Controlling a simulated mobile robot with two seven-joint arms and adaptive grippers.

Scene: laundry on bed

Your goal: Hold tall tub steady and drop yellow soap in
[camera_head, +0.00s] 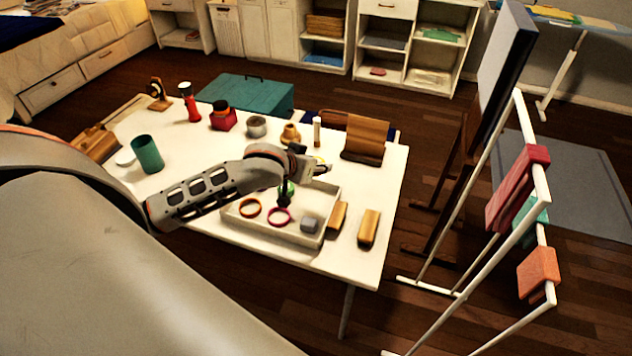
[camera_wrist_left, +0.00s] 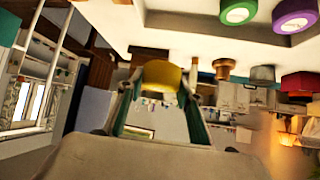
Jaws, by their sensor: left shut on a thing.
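My left gripper (camera_head: 314,166) is above the back part of the white tray in the head view. In the left wrist view, its fingers (camera_wrist_left: 160,84) are shut on a yellow soap (camera_wrist_left: 159,73), which shows between the tips. In the head view the arm largely hides the soap, and only a small bit of yellow shows. A tall green tub (camera_head: 147,155) stands upright at the left of the white table, well apart from the left gripper. Nothing is touching the tub that I can see. My right gripper is not in view.
A red flashlight-like item (camera_head: 189,102) and several small items line the table's back. A drying rack (camera_head: 535,185) stands right.

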